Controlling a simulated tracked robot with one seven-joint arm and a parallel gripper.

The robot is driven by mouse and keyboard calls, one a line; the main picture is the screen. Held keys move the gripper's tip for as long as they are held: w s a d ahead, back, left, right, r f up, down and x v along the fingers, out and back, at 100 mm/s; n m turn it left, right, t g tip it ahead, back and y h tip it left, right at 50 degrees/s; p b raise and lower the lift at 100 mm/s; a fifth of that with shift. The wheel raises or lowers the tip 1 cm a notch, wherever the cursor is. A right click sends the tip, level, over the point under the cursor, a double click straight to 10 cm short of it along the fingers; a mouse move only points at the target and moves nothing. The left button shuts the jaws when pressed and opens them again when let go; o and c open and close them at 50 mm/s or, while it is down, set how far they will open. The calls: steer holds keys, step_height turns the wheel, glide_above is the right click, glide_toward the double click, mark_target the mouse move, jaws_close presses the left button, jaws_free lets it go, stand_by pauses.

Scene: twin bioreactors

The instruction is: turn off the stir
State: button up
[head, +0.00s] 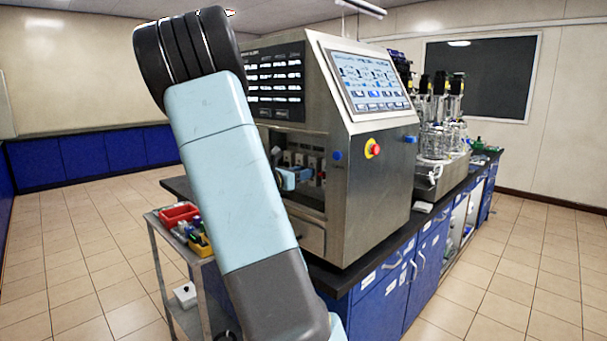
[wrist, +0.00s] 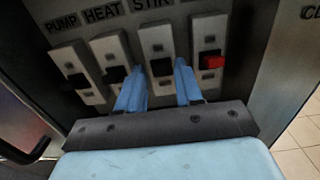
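The stir switch (wrist: 158,42) is a pale upright plate with a black lever (wrist: 161,67), under a partly cut-off "STIR" label in the wrist view. My gripper (wrist: 160,65) is open, with one blue fingertip on each side of the stir lever. I cannot tell whether either finger touches it. In the head view my gripper (head: 305,176) is in the recess at the front of the grey control cabinet (head: 375,195), and my arm covers part of that front.
Left of it are the heat switch (wrist: 110,50) and pump switch (wrist: 70,60), both with black levers. To the right is a switch with a red lever (wrist: 211,62). A red emergency button (head: 374,149) is on the cabinet's side. A cart with a red bin (head: 180,214) stands at left.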

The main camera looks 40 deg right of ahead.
jaws_close()
steer(key=shift+f, duration=0.1)
steer(key=shift+d+f+t+h, duration=0.15)
steer(key=shift+f+h, duration=0.35)
steer(key=shift+h, duration=0.65)
steer(key=shift+a+f+t+h, duration=0.15)
steer(key=shift+f+h, duration=0.35)
steer(key=shift+h, duration=0.7)
steer(key=shift+d+f+t+h, duration=0.2)
steer(key=shift+f+h, duration=0.3)
steer(key=shift+h, duration=0.65)
steer(key=shift+o, duration=1.1)
jaws_free()
